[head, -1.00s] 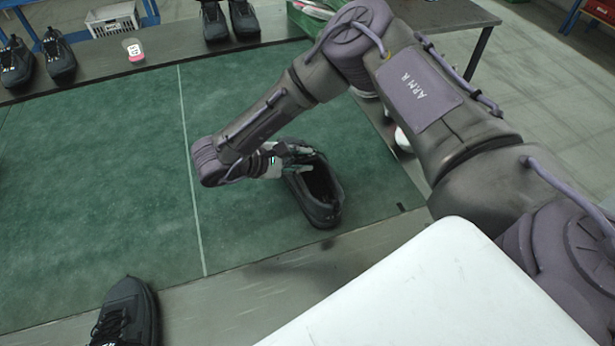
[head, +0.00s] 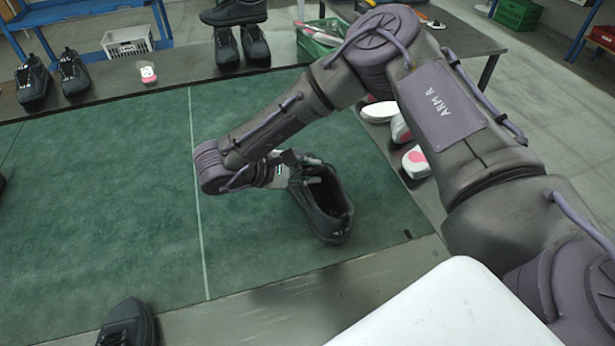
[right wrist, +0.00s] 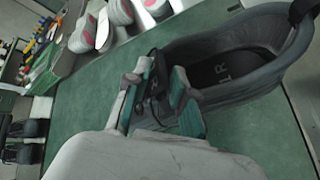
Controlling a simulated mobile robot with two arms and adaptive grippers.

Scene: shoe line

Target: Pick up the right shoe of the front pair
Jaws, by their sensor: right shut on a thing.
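A black shoe (head: 338,225) is over the green mat, toe away and heel toward me in the head view. It also shows at the top right of the right wrist view (right wrist: 235,75), with a letter R on its insole. My right gripper (head: 305,170) is shut on this shoe at its front end, by the tongue and laces; its fingers also show in the right wrist view (right wrist: 165,90). I cannot tell for sure whether the sole touches the mat. Another black shoe (head: 128,325) is cut off at the bottom left. My left gripper is out of view.
The green mat (head: 110,190) is mostly bare, with a pale line across it. Behind it stand several black shoes (head: 240,45) and a small pink-and-white item (head: 147,72). White-and-pink soles (head: 415,160) lie to the right, near a green crate (head: 318,38).

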